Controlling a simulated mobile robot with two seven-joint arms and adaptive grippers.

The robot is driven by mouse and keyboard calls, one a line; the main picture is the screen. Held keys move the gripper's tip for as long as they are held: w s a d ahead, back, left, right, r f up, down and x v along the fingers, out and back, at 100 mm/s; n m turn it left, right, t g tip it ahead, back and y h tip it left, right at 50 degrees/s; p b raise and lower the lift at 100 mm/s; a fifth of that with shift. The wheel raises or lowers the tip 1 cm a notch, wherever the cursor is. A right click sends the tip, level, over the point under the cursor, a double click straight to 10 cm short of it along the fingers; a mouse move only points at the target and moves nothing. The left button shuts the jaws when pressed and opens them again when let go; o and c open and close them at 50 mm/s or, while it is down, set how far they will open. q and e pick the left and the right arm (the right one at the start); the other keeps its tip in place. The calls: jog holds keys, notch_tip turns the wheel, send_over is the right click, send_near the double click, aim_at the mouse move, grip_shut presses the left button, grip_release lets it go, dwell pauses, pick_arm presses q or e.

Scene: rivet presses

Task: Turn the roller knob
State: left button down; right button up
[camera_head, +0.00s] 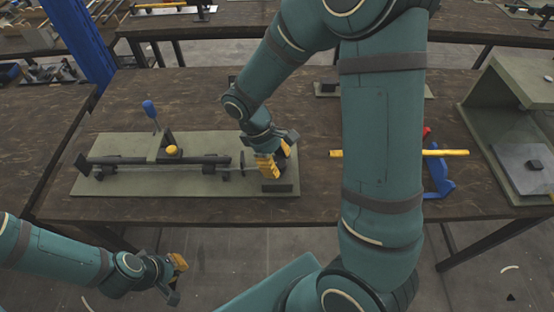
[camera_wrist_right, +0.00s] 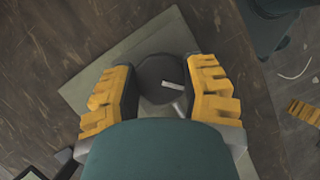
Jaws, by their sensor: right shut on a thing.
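The rivet press (camera_head: 130,180) lies on a grey-green base plate on the wooden table, with a long dark bar, a blue-handled lever (camera_head: 151,112) and a small yellow knob (camera_head: 172,150). My right gripper (camera_head: 271,165) is over the right end of the plate and hides the roller knob in the head view. In the right wrist view the dark round roller knob (camera_wrist_right: 165,80), with a pale mark on it, sits between the yellow fingers of my right gripper (camera_wrist_right: 163,92), which is shut on it. My left gripper (camera_head: 177,275) hangs off the table's front edge, holding nothing visible.
To the right, a yellow rod (camera_head: 440,153) and a blue tool (camera_head: 438,182) lie on the table, partly behind my right arm. A grey-green open-fronted box (camera_head: 512,100) stands at the far right. A blue post (camera_head: 80,45) rises at the back left.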

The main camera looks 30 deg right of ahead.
jog(key=shift+s, duration=0.1)
jog(key=o, duration=1.2)
jog(key=shift+r, duration=0.1)
jog(key=v, duration=1.2)
